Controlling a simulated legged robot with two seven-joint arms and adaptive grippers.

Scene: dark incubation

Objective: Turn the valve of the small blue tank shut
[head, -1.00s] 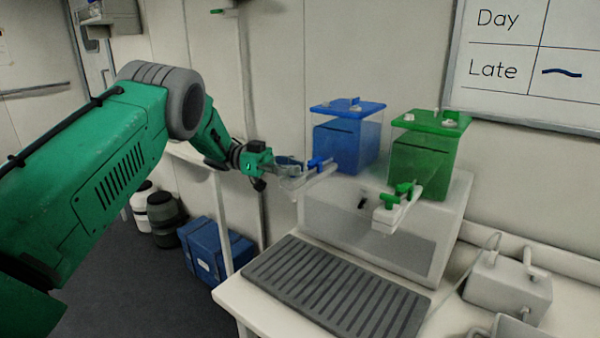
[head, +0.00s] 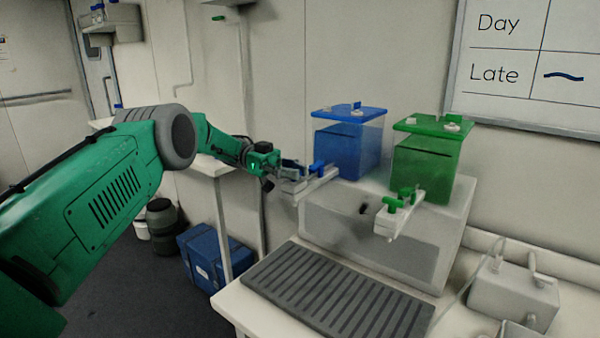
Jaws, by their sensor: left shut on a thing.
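The small blue tank (head: 347,148) stands on a pale box-shaped stand, with a blue lid and clear walls. Its valve (head: 318,168) has a blue handle on a pale arm that juts out at the tank's front left. My left gripper (head: 297,168) reaches in from the left and is shut at this valve, on its handle. The fingers cover part of the handle, so its exact angle is hard to tell. My right gripper is not in view.
A green tank (head: 425,165) stands to the right, with its own green valve (head: 402,200) jutting forward. A dark ribbed mat (head: 335,290) lies on the bench in front. A blue chest (head: 208,262) sits on the floor at left. Grey devices (head: 513,290) stand at right.

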